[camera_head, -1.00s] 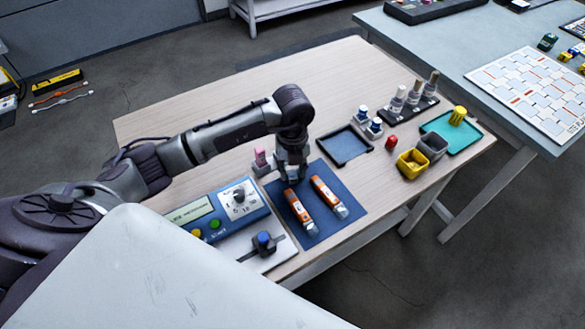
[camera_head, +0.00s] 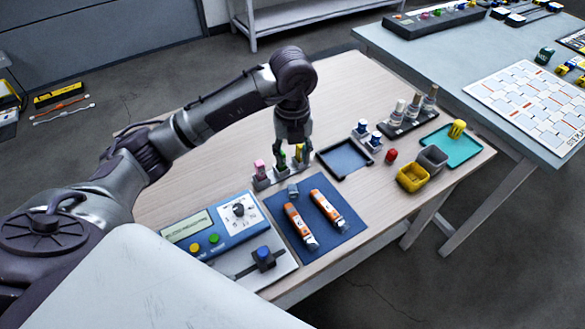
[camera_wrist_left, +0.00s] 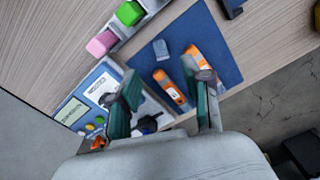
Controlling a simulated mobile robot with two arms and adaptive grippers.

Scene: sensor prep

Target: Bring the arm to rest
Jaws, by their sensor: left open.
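My left gripper (camera_head: 294,165) hangs fingers-down above the table in the head view, in front of a small rack (camera_head: 262,183) with pink, green and yellow pieces. Its fingers are apart with nothing between them; they also frame the left wrist view (camera_wrist_left: 168,80). A small grey block (camera_head: 292,190) lies apart below the gripper on the blue mat (camera_head: 327,235), and shows in the wrist view (camera_wrist_left: 160,48). Two orange-and-white tubes, one left (camera_head: 299,223) and one right (camera_head: 326,205), lie on the mat. My right gripper is not in view.
A blue-and-white control box (camera_head: 225,225) stands left of the mat. The far left tabletop is clear.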

